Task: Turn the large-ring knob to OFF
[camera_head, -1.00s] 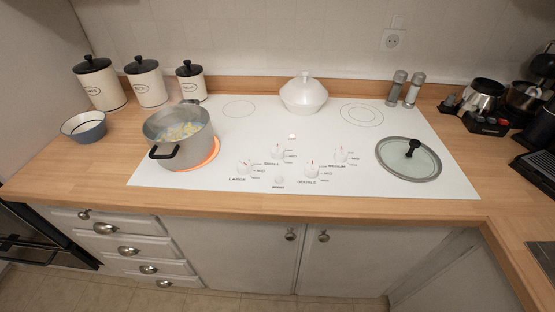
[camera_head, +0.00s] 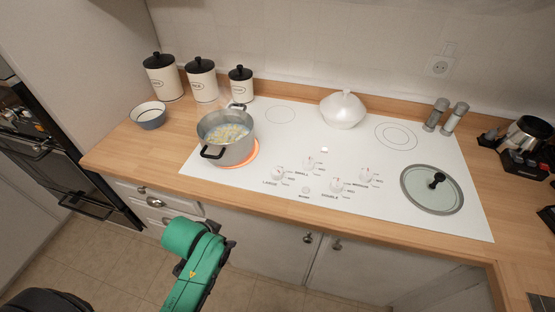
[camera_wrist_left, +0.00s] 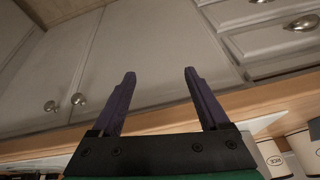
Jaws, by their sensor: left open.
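The white knob labelled LARGE (camera_head: 278,174) is on the front left of the white cooktop. The large ring (camera_head: 255,153) glows orange under the grey pot (camera_head: 236,153), which has pale food in it. A green arm of mine is in front of the lower cabinets, below counter height and apart from the knob; its fingers cannot be made out in the head view. In the left wrist view my left gripper (camera_wrist_left: 158,84) is open and empty, with cabinet doors beyond it. My right gripper is not in view.
Other knobs (camera_head: 338,185) stand close beside the LARGE knob. A glass lid (camera_head: 420,195) lies on the right of the cooktop (camera_head: 370,218). A white lidded dish (camera_head: 342,112) is at the back. The wooden counter edge (camera_head: 300,215) runs in front and is clear.

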